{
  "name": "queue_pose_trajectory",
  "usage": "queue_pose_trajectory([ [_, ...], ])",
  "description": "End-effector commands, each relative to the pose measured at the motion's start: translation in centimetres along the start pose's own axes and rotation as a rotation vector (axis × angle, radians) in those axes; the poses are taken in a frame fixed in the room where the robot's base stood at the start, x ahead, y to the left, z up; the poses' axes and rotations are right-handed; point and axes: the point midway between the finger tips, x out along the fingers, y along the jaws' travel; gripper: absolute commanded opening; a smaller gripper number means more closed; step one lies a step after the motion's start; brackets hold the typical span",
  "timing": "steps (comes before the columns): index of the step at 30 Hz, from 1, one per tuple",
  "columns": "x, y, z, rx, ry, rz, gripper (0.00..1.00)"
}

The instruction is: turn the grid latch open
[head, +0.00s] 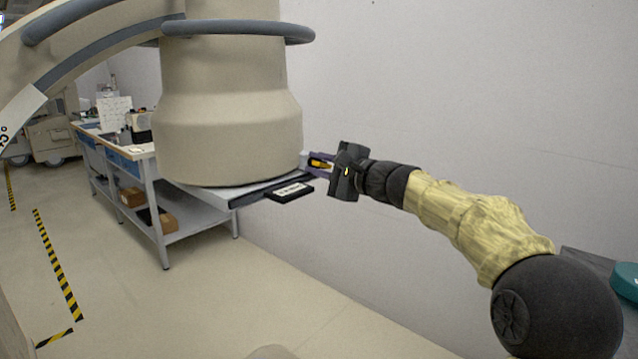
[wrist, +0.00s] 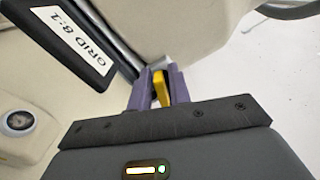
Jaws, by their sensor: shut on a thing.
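The grid latch (wrist: 161,89) is a small yellow lever, seen between my two purple fingers in the wrist view. It also shows as a yellow bit in the head view (head: 319,163), at the right edge of the machine's flat plate. My gripper (wrist: 160,76) is shut on the latch, with a finger on each side. In the head view my gripper (head: 311,162) reaches left to the plate's edge. A black tray with a white "GRID 8:1" label (wrist: 70,38) is beside the latch; it also juts out in the head view (head: 290,192). The latch's pivot is hidden.
A large beige machine housing (head: 228,110) stands over the plate, with a grey bumper ring (head: 236,28) higher up. A workbench with boxes (head: 160,225) is behind at left. The wall (head: 450,80) is behind my arm. Floor at front is clear.

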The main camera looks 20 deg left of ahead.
Motion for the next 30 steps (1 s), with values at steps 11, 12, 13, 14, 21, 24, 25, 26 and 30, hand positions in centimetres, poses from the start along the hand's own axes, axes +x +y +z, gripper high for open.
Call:
queue_pose_trajectory([
  [11,0.01,0.81,-0.27,-0.286,0.0,0.002,0.0],
  [12,0.0,0.8,-0.28,-0.305,0.0,0.002,0.0],
  [13,0.0,0.76,-0.26,-0.319,0.0,0.002,0.0],
  [14,0.0,0.75,-0.25,-0.332,0.0,0.002,0.0],
  [21,0.02,0.64,-0.2,-0.382,-0.001,0.003,0.0],
  [24,0.03,0.6,-0.18,-0.386,-0.001,0.004,0.0],
  [25,0.03,0.59,-0.17,-0.386,-0.001,0.004,0.0],
  [26,0.03,0.59,-0.17,-0.386,-0.001,0.004,0.0],
  [30,0.03,0.59,-0.17,-0.385,-0.001,0.004,0.0],
])
